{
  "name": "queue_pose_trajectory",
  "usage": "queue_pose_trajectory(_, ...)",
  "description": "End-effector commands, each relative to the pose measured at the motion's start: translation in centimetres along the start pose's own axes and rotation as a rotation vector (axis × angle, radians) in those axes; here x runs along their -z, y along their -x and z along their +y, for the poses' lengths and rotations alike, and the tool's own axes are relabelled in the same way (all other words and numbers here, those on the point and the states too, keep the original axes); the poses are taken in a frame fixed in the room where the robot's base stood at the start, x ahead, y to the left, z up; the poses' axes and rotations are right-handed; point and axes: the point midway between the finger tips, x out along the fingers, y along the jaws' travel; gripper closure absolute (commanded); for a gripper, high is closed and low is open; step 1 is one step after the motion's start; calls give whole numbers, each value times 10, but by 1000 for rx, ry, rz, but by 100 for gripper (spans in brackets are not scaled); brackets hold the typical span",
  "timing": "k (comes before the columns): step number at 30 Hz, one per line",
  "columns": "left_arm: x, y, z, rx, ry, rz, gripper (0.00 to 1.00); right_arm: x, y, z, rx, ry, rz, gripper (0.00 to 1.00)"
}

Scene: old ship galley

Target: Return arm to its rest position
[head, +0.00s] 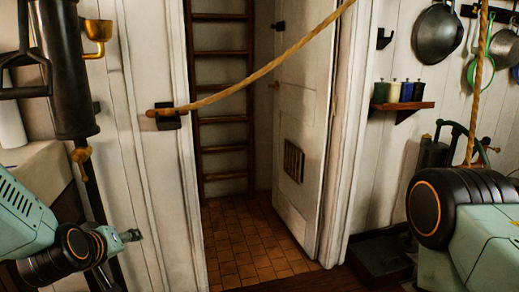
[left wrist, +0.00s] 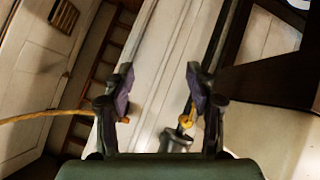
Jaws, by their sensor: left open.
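My left gripper (head: 131,236) shows at the lower left in the head view, at the end of my green and black left arm (head: 62,250). It is in front of the white panelled wall, left of the doorway. In the left wrist view my left gripper (left wrist: 160,95) has its two dark fingers well apart, with nothing between them. My right arm (head: 455,215) shows at the lower right in the head view; its gripper is out of view.
A rope (head: 262,71) runs from a wall bracket across the open doorway. A ladder (head: 222,88) and an open white door (head: 301,120) stand behind it. A dark cylinder (head: 65,75) hangs at the left. A small shelf (head: 403,107) with jars and hanging pans (head: 437,36) are at the right.

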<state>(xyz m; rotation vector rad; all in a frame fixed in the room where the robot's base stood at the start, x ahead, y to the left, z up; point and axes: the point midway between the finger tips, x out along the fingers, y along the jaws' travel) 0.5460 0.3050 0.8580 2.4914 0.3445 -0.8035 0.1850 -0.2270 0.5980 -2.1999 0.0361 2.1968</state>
Motion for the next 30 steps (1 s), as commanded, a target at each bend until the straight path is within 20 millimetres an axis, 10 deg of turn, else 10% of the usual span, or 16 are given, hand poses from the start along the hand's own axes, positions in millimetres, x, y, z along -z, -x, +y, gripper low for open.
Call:
queue_pose_trajectory(8, -178, 17, -58, 78, -285, -347, 43, 0, 0, 0, 0, 0, 0, 65)
queue_pose_trajectory(18, -350, 104, -140, 155, -486, -783, 43, 0, 0, 0, 0, 0, 0, 65)
queue_pose_trajectory(30, -397, 138, -170, 191, -517, -919, 43, 0, 0, 0, 0, 0, 0, 65)
